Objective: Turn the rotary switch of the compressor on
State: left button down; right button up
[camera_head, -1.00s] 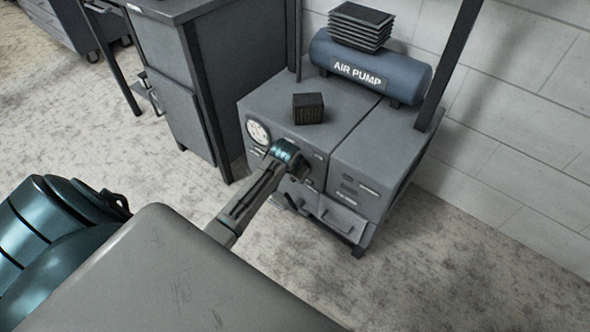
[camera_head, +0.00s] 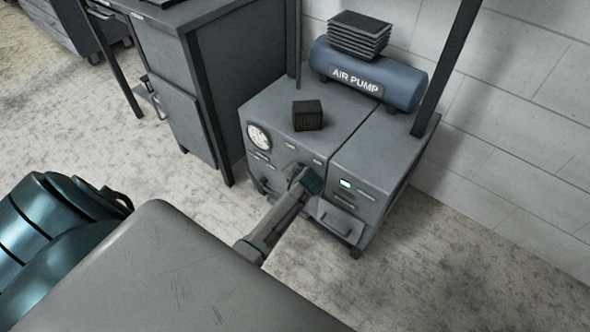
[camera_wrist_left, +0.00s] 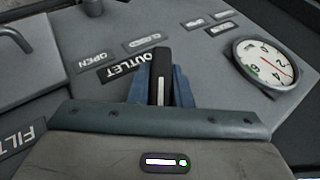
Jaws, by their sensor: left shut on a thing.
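The compressor (camera_head: 355,140) is a grey cabinet with a blue tank marked AIR PUMP on top. My left gripper (camera_head: 300,172) is at its front panel. In the left wrist view, the gripper's blue fingers (camera_wrist_left: 161,88) are shut on a black rotary switch (camera_wrist_left: 161,70) with a white line. In the head view the switch is mostly hidden by the gripper. My right gripper is not in view.
A round gauge (camera_head: 258,136) is at the front's left; it also shows in the wrist view (camera_wrist_left: 265,64). A small dark block (camera_head: 307,115) sits on the cabinet top. A grey cabinet (camera_head: 200,80) stands left, a block wall behind. Floor at right is clear.

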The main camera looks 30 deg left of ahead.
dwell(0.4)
pick_arm(q)
jog(key=c, duration=1.3)
grip_release()
jog(key=p+v, duration=0.2)
jog(key=v, duration=0.8)
jog(key=shift+s+d+r, duration=0.2)
jog(key=shift+d, duration=0.05)
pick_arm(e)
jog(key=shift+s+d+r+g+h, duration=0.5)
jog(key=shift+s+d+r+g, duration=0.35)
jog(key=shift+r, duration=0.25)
